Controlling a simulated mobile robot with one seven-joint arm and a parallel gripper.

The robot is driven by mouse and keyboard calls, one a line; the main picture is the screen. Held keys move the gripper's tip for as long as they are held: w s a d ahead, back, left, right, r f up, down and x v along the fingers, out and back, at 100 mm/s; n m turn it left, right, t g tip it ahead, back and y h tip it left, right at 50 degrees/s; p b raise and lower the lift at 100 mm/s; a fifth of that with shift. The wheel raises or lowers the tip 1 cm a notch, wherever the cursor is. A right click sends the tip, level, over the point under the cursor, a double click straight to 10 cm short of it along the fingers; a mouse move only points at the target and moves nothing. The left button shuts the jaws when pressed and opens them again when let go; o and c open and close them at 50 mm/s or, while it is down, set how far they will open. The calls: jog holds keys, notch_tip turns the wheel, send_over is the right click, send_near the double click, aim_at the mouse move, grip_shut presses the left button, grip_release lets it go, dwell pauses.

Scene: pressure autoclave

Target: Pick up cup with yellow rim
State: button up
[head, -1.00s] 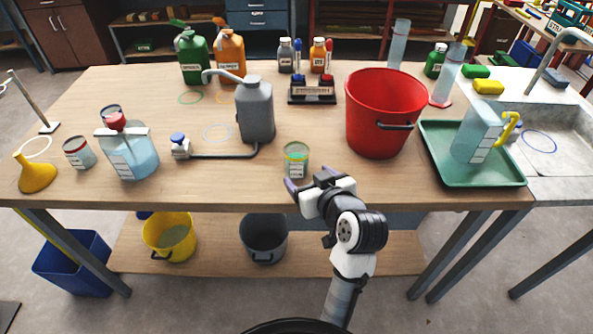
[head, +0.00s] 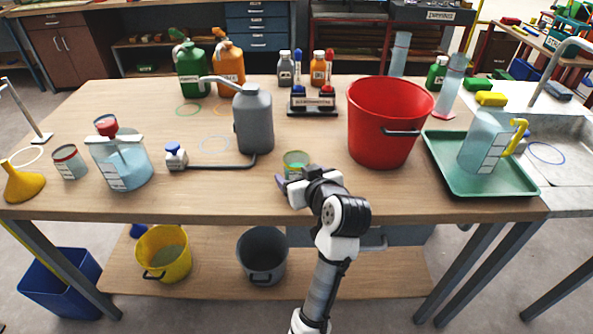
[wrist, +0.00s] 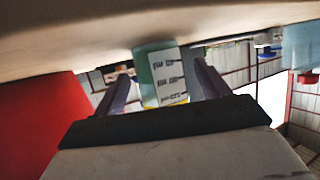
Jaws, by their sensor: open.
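The cup with yellow rim (head: 295,160) stands upright near the table's front edge, holding greenish contents. My gripper (head: 298,180) is at its near side in the head view and hides its lower part. In the wrist view, which is upside down, the cup (wrist: 160,72) shows its white printed label and yellow rim between my two open fingers (wrist: 163,88). The fingers look apart from the cup. I cannot tell how far they reach along its sides.
A red bucket (head: 385,125) stands close on the right, beside a green tray (head: 480,183) with a jug. A grey can (head: 254,122) with a long spout stands behind left. The wooden table (head: 225,195) is bare in front.

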jog(key=shift+x, duration=1.3)
jog(key=c, duration=1.1)
jog(key=shift+r, duration=0.1)
